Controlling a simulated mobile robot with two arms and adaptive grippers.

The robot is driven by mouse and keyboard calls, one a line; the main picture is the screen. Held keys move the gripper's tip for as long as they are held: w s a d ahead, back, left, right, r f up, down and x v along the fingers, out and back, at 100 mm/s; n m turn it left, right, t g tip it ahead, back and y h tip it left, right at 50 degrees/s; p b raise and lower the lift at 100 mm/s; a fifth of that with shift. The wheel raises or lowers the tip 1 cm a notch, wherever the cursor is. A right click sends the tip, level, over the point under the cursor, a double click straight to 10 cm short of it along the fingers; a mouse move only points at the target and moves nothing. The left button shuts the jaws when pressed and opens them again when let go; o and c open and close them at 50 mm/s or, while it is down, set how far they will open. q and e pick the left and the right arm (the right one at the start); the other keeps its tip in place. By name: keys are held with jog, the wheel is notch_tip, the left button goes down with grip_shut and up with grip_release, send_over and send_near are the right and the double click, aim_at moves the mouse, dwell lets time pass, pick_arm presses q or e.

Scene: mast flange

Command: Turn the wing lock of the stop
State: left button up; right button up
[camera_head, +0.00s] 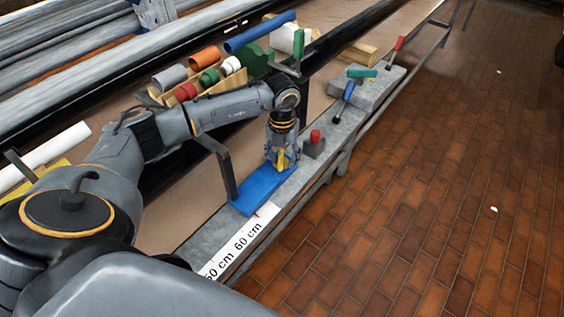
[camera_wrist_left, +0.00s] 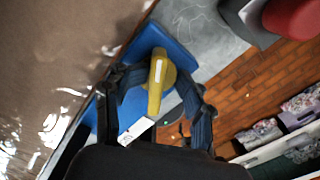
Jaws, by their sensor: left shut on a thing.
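The stop is a flat blue block (camera_head: 250,196) on the grey rail along the bench's front edge; its blue also shows in the left wrist view (camera_wrist_left: 152,40). Its yellow wing lock (camera_wrist_left: 156,85) stands up between my fingers in that view, and a bit of yellow shows under my gripper in the head view. My left gripper (camera_head: 281,162) points down over the stop's far end and is shut on the wing lock, a finger on each side. The fingertips are partly hidden in the head view. My right gripper is not in view.
A grey block with a red knob (camera_head: 315,136) stands close beyond the stop. A white scale strip (camera_head: 238,245) lies on the rail at the near side. A rack of coloured tubes (camera_head: 205,57) is behind my arm. Hand tools lie farther along. Brick floor is clear at right.

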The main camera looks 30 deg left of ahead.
pick_arm(q)
jog(key=m, duration=0.1)
jog(key=m+b, duration=0.1)
jog(key=m, duration=0.1)
jog(key=shift+s+f+m, duration=0.15)
jog(key=shift+f+m, duration=0.15)
jog(key=shift+f, duration=0.05)
jog(key=shift+r+m, duration=0.1)
jog(key=shift+m, duration=0.4)
jog(key=shift+a, duration=0.1)
